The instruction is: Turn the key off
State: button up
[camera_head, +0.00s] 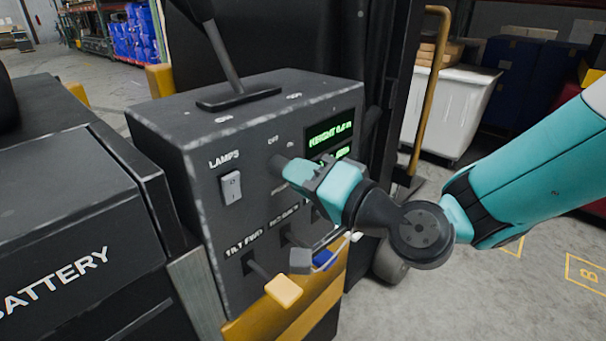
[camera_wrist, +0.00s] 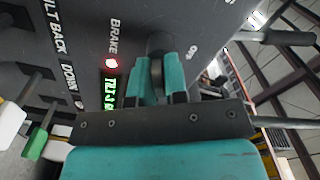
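The dark key (camera_wrist: 156,68) stands out from the grey control panel (camera_head: 205,190) in the wrist view, between the two teal fingers of my gripper (camera_wrist: 158,80). The fingers lie close on both sides of it and look shut on it. An OFF label (camera_wrist: 192,52) is on the panel to the right of the key there. In the head view my gripper (camera_head: 285,172) reaches the panel front from the right, below the OFF label (camera_head: 273,141), and hides the key.
A white LAMPS rocker switch (camera_head: 231,187) is left of my gripper. Below are levers with yellow (camera_head: 283,291), grey (camera_head: 300,260) and blue (camera_head: 324,259) ends. A green display (camera_head: 331,134) is above right. A red light (camera_wrist: 111,63) glows by BRAKE.

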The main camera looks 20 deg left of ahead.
grip_shut()
jog(key=shift+f+b, duration=0.1)
jog(key=shift+b, duration=0.2)
jog(key=shift+f+n+b, duration=0.15)
jog(key=shift+n+b, duration=0.85)
jog(key=shift+b, duration=0.15)
jog(key=n+b, duration=0.3)
jog(key=b, duration=0.1)
jog(key=shift+f+n+b, duration=0.1)
jog(key=shift+n+b, duration=0.2)
jog(key=shift+b, duration=0.1)
jog(key=n+b, duration=0.4)
jog(key=b, duration=0.1)
jog(key=shift+b, duration=0.3)
jog(key=n+b, duration=0.2)
jog(key=shift+r+b, duration=0.2)
jog(key=shift+b, duration=0.15)
jog(key=shift+r+n, duration=0.1)
jog(key=shift+n, duration=0.2)
